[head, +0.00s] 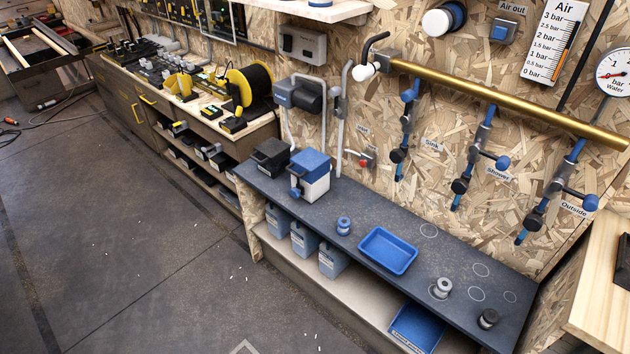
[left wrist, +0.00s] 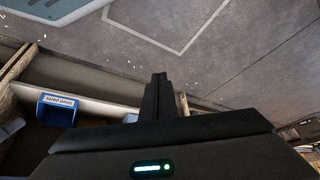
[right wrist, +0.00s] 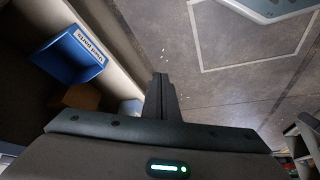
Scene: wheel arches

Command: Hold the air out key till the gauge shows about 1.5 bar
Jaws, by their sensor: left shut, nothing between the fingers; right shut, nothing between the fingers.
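The air out key (head: 499,32) is a blue button on a small grey box under an "Air out" label, high on the chipboard wall. The air gauge (head: 543,50) is a white upright scale marked 0 to 3 bar to the right of it. My left gripper (left wrist: 159,80) is shut and empty in the left wrist view. My right gripper (right wrist: 163,80) is shut and empty in the right wrist view. Neither shows in the head view, and neither is at the key.
A brass pipe (head: 500,100) with several blue-handled valves runs below the key. A round water gauge (head: 613,72) hangs at the right. The dark bench (head: 390,290) below carries a blue tray (head: 387,250), a blue-lidded box (head: 310,175) and small fittings. Open floor (head: 150,240) lies left.

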